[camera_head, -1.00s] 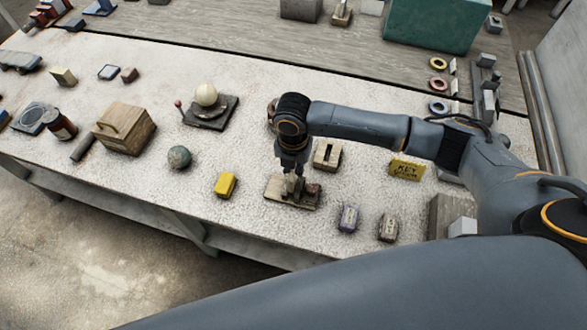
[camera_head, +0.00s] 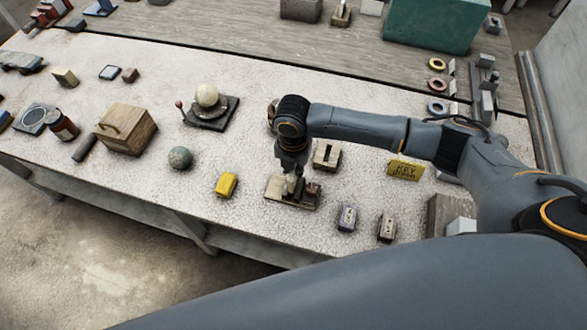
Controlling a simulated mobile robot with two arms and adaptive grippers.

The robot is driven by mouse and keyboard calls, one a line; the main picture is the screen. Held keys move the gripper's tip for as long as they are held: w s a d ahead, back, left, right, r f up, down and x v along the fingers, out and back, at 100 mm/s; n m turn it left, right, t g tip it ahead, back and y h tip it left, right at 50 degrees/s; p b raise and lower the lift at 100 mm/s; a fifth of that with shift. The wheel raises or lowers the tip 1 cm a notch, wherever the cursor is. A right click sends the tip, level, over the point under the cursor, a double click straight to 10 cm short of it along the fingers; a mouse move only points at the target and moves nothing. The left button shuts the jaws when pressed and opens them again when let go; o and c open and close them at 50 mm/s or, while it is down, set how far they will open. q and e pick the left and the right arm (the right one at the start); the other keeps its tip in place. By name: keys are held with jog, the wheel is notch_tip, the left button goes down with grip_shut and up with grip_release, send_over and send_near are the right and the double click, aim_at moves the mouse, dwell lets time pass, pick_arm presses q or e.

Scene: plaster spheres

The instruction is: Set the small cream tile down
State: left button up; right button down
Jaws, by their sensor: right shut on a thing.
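My right gripper (camera_head: 293,188) points down over a small wooden board (camera_head: 276,190) near the front edge of the white table. It is shut on a small pale thing, taken to be the small cream tile. The fingers hide most of the tile, and I cannot tell whether it touches the board. A small dark brown piece (camera_head: 313,189) sits on the board just right of the fingers. My left gripper is not in view.
A yellow block (camera_head: 226,185) and a grey-green ball (camera_head: 180,158) lie to the left. A slotted wooden block (camera_head: 328,155) stands behind. Two small blocks, one purple-grey (camera_head: 347,217) and one brown (camera_head: 386,228), stand to the right. The table's front edge is close.

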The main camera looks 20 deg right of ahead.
jog(key=shift+f+b, duration=1.35)
jog(key=shift+f, duration=1.05)
dwell(0.6)
jog(key=c, duration=1.3)
grip_release()
jog(key=shift+c, duration=0.2)
jog(key=shift+r, duration=0.1)
jog(key=shift+r+p, duration=2)
jog(key=shift+p, duration=0.2)
jog(key=shift+f, duration=0.1)
